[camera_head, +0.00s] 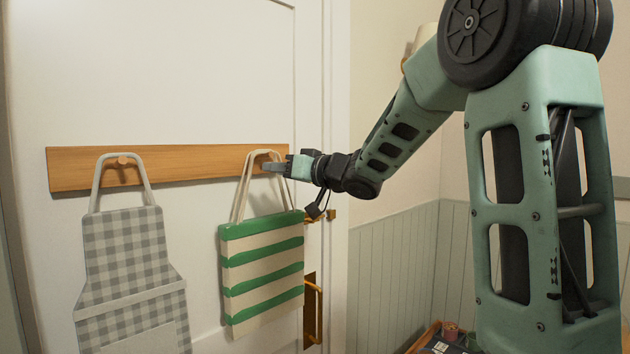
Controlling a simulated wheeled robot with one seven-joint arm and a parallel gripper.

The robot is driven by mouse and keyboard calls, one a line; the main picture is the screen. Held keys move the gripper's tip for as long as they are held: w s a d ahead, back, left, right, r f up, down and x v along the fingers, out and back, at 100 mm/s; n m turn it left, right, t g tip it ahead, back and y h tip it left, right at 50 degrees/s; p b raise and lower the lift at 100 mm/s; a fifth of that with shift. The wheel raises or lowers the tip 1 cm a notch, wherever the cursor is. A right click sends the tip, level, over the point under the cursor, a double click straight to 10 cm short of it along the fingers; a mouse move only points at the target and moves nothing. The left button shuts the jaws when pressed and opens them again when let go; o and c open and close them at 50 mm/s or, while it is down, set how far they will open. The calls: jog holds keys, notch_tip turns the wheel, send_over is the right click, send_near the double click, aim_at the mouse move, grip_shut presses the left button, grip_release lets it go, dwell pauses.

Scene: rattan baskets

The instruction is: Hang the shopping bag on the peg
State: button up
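The shopping bag (262,270), cream with green stripes, hangs upright in front of the door, below the right part of the wooden peg rail (200,165). Its cream handles (240,190) rise in a loop to the rail. My gripper (268,167) reaches in from the right, with its fingertips at the top of the handle loop, right in front of the rail. The peg at that spot is mostly hidden by the handles and fingers. I cannot tell whether the handles rest on the peg or in the fingers, nor whether the fingers are shut.
A grey checked apron (130,270) hangs by its neck loop on the left peg (122,161). The white door (150,70) has a brass handle (313,305) close to the bag's lower right. A wooden tray (424,340) with small items sits at the bottom.

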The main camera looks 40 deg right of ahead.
jog(key=b+v, duration=0.2)
jog(key=v, duration=0.9)
jog(key=w+a+f+g+h+b, duration=0.25)
jog(key=w+a+f, duration=0.25)
jog(key=a+f, duration=0.6)
jog(key=s+a+f+n+g+b, duration=0.1)
jog(key=s+a+f+g, duration=0.15)
jog(key=a+f, duration=0.4)
jog(key=s+a+f+n+g+b, duration=0.1)
jog(key=s+a+f+g+b, duration=0.15)
jog(key=a+f, duration=0.35)
jog(key=s+a+f+n+g, duration=0.2)
jog(key=s+f, duration=0.3)
jog(key=s, duration=0.3)
jog(key=s+a+f+n+g+h+b, duration=0.1)
jog(key=s+a+f+g, duration=0.3)
jog(key=s, duration=0.4)
jog(key=s+a+f+n+g, duration=0.2)
jog(key=s+a+f+g, duration=0.1)
jog(key=s+f, duration=0.3)
jog(key=shift+s+n+g, duration=0.4)
jog(key=shift+s+g, duration=0.05)
jog(key=shift+s, duration=0.55)
